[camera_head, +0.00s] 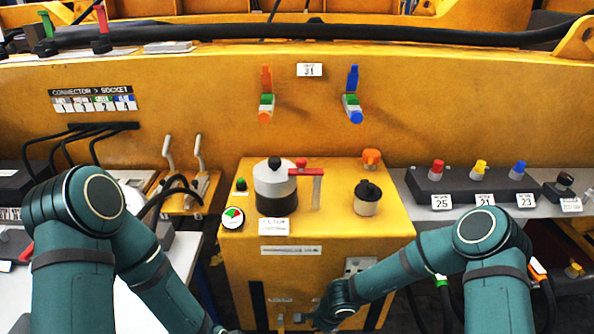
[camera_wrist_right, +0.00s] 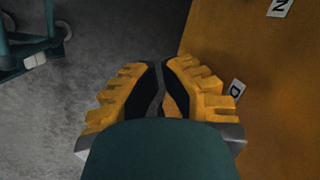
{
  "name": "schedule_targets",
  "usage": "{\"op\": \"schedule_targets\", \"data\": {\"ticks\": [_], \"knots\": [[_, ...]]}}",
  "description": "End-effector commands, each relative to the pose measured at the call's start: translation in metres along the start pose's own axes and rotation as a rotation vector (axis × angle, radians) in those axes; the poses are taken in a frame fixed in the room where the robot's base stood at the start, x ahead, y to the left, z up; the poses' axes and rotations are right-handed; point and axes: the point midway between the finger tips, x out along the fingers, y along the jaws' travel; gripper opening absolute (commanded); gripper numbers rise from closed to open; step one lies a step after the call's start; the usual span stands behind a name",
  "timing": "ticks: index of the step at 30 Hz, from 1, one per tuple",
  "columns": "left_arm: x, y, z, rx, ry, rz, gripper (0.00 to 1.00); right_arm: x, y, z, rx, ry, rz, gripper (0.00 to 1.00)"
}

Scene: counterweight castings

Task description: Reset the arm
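My right arm (camera_head: 400,268) comes in from the right and reaches down and left across the front of the yellow cabinet (camera_head: 235,285). Its wrist is low in front of the cabinet, and the gripper (camera_head: 290,319) is at the bottom edge of the head view. In the right wrist view the two yellow-and-black fingers (camera_wrist_right: 163,88) are close together and look shut, with nothing seen held. The grey floor and a yellow panel show beyond them. My left arm (camera_head: 150,265) reaches down along the left side; its gripper is below the head view.
A gauge (camera_head: 233,217) is on the left. Coloured buttons (camera_head: 437,170) line a shelf on the right. Two levers (camera_head: 198,155) stand at left.

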Motion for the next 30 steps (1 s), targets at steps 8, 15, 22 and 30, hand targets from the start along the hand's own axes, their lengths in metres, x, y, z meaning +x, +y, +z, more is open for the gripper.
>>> {"op": "schedule_targets", "data": {"ticks": [8, 15, 22, 30], "knots": [[0.0, 0.0, 0.0, 0.0, 0.0, 0.0, 0.53, -0.029, 0.043, -0.003, -0.474, 0.064, -0.068, 0.0], [0.0, 0.0, 0.0, 0.0, 0.0, 0.0, 0.53, -0.058, 0.088, 0.011, -0.823, 0.02, -0.096, 0.0], [0.0, 0.0, 0.0, 0.0, 0.0, 0.0, 0.53, -0.075, 0.115, 0.023, -0.991, -0.03, -0.105, 0.0], [0.0, 0.0, 0.0, 0.0, 0.0, 0.0, 0.53, -0.077, 0.118, 0.024, -1.013, -0.038, -0.107, 0.0]]}}
